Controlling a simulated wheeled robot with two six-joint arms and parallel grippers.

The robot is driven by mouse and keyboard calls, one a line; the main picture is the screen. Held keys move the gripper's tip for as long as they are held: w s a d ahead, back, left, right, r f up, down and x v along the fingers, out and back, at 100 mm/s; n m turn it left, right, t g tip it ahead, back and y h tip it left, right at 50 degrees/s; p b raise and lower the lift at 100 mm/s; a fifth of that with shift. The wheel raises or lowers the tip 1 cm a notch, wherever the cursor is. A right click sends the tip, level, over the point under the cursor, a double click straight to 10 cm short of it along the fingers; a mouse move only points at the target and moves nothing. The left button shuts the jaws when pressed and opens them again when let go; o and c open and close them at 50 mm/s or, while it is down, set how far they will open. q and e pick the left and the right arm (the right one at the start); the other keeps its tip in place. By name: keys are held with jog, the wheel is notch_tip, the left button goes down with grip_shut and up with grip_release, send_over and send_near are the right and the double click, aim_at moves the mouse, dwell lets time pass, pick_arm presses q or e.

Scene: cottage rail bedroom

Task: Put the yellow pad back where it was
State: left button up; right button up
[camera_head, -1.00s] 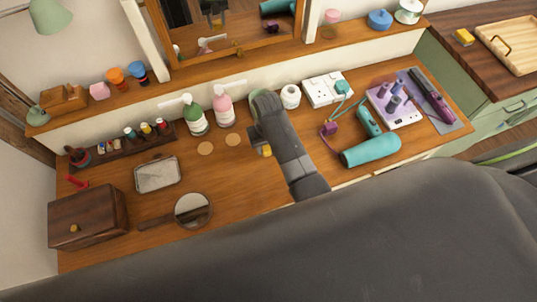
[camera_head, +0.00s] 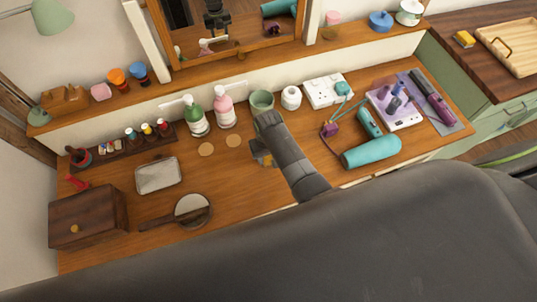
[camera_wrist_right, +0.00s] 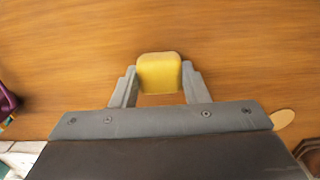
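The yellow pad (camera_wrist_right: 158,73) is a small rounded block. In the right wrist view it sits between the two fingers of my right gripper (camera_wrist_right: 160,78), which appear to touch it on both sides. In the head view my right gripper (camera_head: 263,154) points down at the middle of the wooden desk. Only a sliver of yellow shows beside it, as my arm covers the rest. I cannot tell whether the pad touches the desk. Another yellow block (camera_head: 464,38) lies on the dark counter at the right. My left gripper is not in view.
Two round cork discs (camera_head: 206,149) lie left of the gripper. Pump bottles (camera_head: 195,118) and a green cup (camera_head: 262,101) stand behind. A teal hair dryer (camera_head: 371,150) lies right. A hand mirror (camera_head: 192,209) and metal tin (camera_head: 158,175) lie left. Bare desk lies between.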

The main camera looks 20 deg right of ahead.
aim_at(269, 157)
jog(key=o, duration=0.5)
jog(key=shift+c, duration=0.2)
jog(key=shift+r, duration=0.2)
notch_tip(269, 157, up, 12)
jog(key=shift+f, duration=0.1)
dwell(0.5)
